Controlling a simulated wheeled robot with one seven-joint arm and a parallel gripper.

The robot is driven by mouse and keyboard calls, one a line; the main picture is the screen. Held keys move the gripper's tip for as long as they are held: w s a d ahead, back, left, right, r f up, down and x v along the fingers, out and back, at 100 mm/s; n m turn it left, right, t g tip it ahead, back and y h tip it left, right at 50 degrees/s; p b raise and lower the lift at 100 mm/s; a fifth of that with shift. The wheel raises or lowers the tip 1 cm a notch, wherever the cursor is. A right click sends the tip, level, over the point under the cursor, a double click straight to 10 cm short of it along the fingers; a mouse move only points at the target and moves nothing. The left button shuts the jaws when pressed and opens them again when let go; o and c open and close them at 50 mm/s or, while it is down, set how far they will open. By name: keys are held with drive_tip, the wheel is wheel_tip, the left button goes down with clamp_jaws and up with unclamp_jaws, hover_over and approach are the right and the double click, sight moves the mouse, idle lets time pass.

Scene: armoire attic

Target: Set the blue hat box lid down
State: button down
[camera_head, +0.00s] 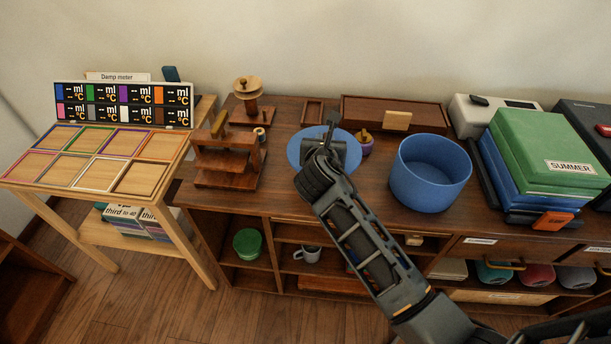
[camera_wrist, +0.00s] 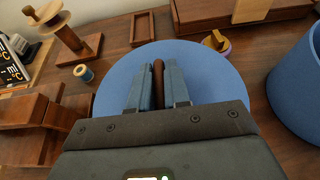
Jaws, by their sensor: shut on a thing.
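The blue hat box lid (camera_head: 297,150) is a flat round disc at the middle of the dark wooden cabinet top. It also fills the centre of the wrist view (camera_wrist: 215,72). My gripper (camera_head: 328,143) is over it, and in the wrist view its two fingers (camera_wrist: 158,88) are shut on the lid's upright brown handle (camera_wrist: 158,70). The lid looks level and low over the top; I cannot tell whether it touches the wood. The open blue hat box (camera_head: 431,175) stands to the right, apart from the lid. My gripper hides part of the lid.
A small purple and yellow object (camera_head: 365,142) is close by the lid's right edge. A wooden stand (camera_head: 226,155) and a thread spool (camera_wrist: 83,73) are to the left. A long wooden box (camera_head: 372,113) lies behind. Green and blue boxes (camera_head: 545,150) are stacked at right.

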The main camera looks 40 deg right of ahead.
wheel_tip(320, 180, down, 8)
drive_tip(key=shift+f+b, duration=0.25)
drive_tip(key=shift+b, duration=0.3)
drive_tip(key=shift+f, duration=0.15)
drive_tip(key=c, duration=1.1)
unclamp_jaws()
drive_tip(key=shift+s+a+r, duration=0.1)
drive_tip(key=shift+s+r, duration=0.05)
drive_tip(key=shift+r, duration=0.05)
drive_tip(key=v, duration=1.1)
drive_tip(key=shift+s+a+r, duration=0.2)
drive_tip(key=shift+r, duration=0.05)
